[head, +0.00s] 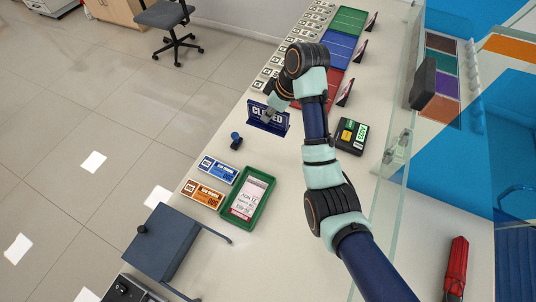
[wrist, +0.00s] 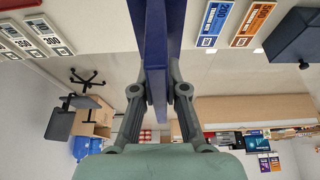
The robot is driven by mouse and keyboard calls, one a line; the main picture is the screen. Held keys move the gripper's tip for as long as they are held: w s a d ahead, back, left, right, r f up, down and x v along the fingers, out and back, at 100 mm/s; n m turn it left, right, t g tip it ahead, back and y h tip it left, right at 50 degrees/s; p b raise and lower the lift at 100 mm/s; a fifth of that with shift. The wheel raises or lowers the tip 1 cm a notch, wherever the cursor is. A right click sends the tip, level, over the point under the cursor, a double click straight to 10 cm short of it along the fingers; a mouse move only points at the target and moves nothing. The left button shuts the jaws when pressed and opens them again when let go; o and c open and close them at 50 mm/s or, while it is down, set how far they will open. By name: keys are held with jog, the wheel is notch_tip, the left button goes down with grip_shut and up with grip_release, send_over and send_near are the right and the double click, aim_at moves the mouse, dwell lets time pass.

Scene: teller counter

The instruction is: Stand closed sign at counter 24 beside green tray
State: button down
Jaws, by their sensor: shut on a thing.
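The closed sign (head: 281,125) is a dark blue board with white lettering, held upright in the middle of the counter in the head view. My gripper (head: 268,113) is shut on it, partly covering the lettering. In the wrist view, both fingers of my gripper (wrist: 160,88) press on the sides of the blue sign (wrist: 158,30), seen edge-on. I cannot tell whether its lower edge touches the counter. The green tray (head: 265,204) lies nearer the camera, apart from the sign, with a white and pink printed paper in it. No number 24 is legible.
Blue (head: 217,170) and orange (head: 203,194) plaques lie left of the tray. A small dark stamp-like object (head: 236,142) stands between sign and tray. A black device (head: 351,136) is right of my arm. A grey box (head: 162,243) and glass screen (head: 397,150) border the counter.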

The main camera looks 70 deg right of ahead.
aim_at(285, 132)
notch_tip(285, 132, down, 19)
jog(key=b, duration=0.5)
jog(key=shift+f, duration=0.15)
jog(key=c, duration=1.2)
grip_release()
jog(key=p+v, duration=0.3)
jog(key=v, duration=0.9)
jog(key=shift+p, duration=0.4)
